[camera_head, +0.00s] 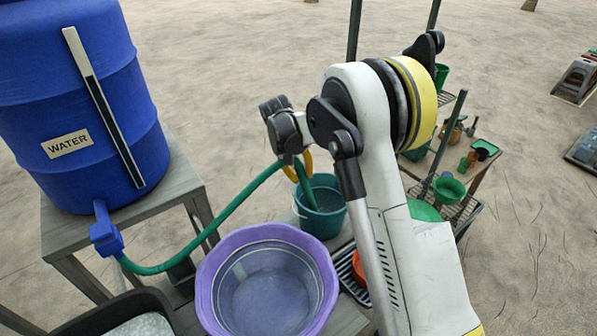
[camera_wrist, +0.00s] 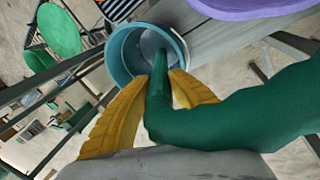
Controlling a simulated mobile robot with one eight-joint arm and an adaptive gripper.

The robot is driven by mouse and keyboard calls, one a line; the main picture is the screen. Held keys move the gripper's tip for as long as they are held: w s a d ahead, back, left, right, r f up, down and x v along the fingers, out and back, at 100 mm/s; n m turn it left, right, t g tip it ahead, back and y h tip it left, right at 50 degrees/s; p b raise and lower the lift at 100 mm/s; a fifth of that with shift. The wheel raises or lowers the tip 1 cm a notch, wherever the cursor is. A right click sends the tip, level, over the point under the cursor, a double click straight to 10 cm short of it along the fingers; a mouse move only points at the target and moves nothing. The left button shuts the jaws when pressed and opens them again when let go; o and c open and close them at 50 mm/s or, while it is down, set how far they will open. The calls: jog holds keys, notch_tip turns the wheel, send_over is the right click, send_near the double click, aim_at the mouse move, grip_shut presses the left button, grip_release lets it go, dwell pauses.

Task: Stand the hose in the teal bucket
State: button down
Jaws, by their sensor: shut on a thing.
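The green hose (camera_head: 215,228) runs from the tap of the blue water barrel up to my gripper (camera_head: 298,165). My gripper's yellow fingers are shut on the hose, which also shows large in the wrist view (camera_wrist: 225,118). Beyond the fingers the hose end points down at the teal bucket (camera_head: 324,219). In the head view the end overlaps the bucket's opening. In the wrist view the end lies over the bucket (camera_wrist: 122,67) mouth between the fingers (camera_wrist: 158,88). I cannot tell how deep the end reaches. The bucket stands upright on a grey table.
The blue barrel (camera_head: 75,95) stands on a grey stand at left. A purple basin (camera_head: 212,290) sits in front of the teal bucket. A black tub (camera_head: 80,325) is at bottom left. A shelf with green bowls (camera_head: 449,190) is behind my arm at right.

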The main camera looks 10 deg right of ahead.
aim_at(307, 190)
jog(key=b+x, duration=0.5)
jog(key=x, duration=0.3)
jog(key=shift+f, duration=0.15)
jog(key=c, duration=1.2)
grip_release()
jog(key=shift+a, duration=0.1)
jog(key=shift+o, duration=0.5)
jog(key=o, duration=0.7)
jog(key=shift+o, duration=0.2)
jog(key=shift+d+p+v, duration=0.15)
jog(key=shift+p+v, duration=1.2)
jog(key=shift+v, duration=1.4)
jog(key=shift+d+p+v, duration=0.15)
jog(key=shift+p+v, duration=1.2)
jog(key=shift+v, duration=1.4)
